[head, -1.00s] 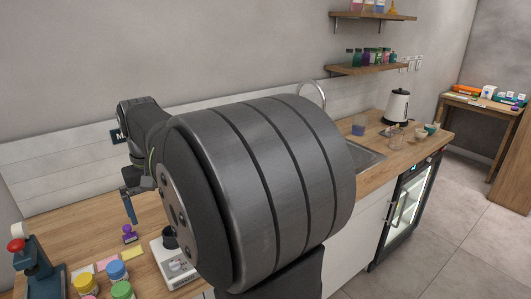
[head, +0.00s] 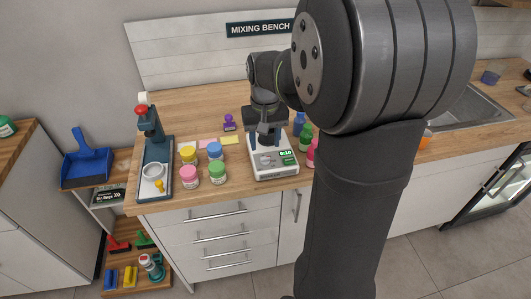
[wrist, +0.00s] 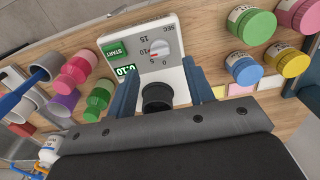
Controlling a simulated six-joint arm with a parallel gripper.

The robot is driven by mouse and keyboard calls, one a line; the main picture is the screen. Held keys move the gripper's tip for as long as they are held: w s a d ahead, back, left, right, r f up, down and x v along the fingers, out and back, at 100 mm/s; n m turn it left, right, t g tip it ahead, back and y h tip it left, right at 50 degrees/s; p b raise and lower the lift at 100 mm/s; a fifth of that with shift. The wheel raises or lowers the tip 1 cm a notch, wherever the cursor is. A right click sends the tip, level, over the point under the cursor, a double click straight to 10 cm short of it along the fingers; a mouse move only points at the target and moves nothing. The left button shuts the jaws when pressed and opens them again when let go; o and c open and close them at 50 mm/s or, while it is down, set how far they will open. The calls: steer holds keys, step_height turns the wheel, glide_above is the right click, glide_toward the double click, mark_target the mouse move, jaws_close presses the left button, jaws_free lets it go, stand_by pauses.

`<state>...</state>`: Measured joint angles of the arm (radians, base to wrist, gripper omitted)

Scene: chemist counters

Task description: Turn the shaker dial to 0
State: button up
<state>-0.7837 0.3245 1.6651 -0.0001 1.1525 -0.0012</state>
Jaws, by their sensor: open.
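The shaker is a white device (head: 273,165) on the wooden bench. In the wrist view its panel (wrist: 140,30) faces the camera, with a green START button, a display that seems to read 0:10, and a small dial (wrist: 158,48) with numbers around it near SEC. The dial's exact pointing is too small to tell. A black round cup holder (wrist: 157,97) sits on the shaker. My gripper (head: 265,138) is above the shaker; in the wrist view its blue fingers (wrist: 160,78) are open, on either side of the cup holder, with nothing held.
Yellow, blue, pink and green jars (head: 217,172) stand left of the shaker, beside a dark press (head: 152,150). Green and pink bottles (head: 305,137) stand close on its right. A purple stamp (head: 229,122) is behind. A sink (head: 480,105) lies farther right.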

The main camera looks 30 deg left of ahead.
mark_target(265, 157)
steer(key=shift+f, duration=2.8)
steer(key=c, duration=1)
